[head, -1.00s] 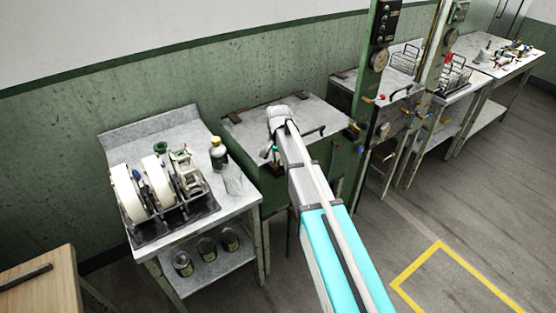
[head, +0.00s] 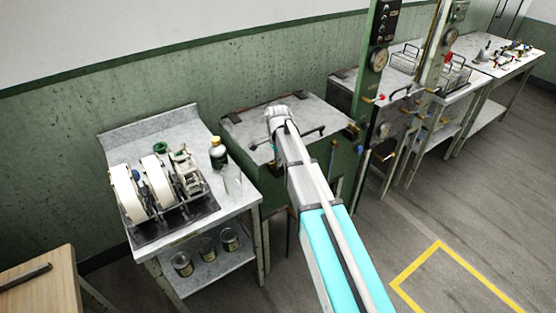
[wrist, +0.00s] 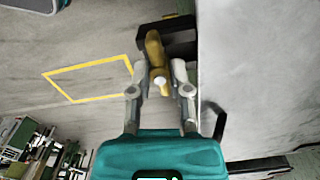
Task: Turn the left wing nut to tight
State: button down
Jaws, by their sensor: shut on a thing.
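A brass-coloured wing nut (wrist: 154,48) shows in the wrist view in front of a dark bracket (wrist: 180,38), beside a grey metal surface (wrist: 245,75). My gripper (wrist: 159,72) is shut on the wing nut, with one grey finger on each side of it. Its exact angle and how far it is turned are hard to read. In the head view, my arm reaches over the green basin (head: 240,142) with a grey lid, and the arm hides the gripper's fingers and the nut.
A metal table (head: 212,184) with white reels (head: 127,192) and a bottle (head: 218,152) stands left of the basin. Green posts with gauges (head: 379,59) and more benches stand to the right. A yellow floor marking (head: 414,263) lies on open floor.

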dwell(0.3)
jog(key=c, duration=0.6)
grip_release()
jog(key=shift+o, duration=0.2)
jog(key=shift+n, duration=0.4)
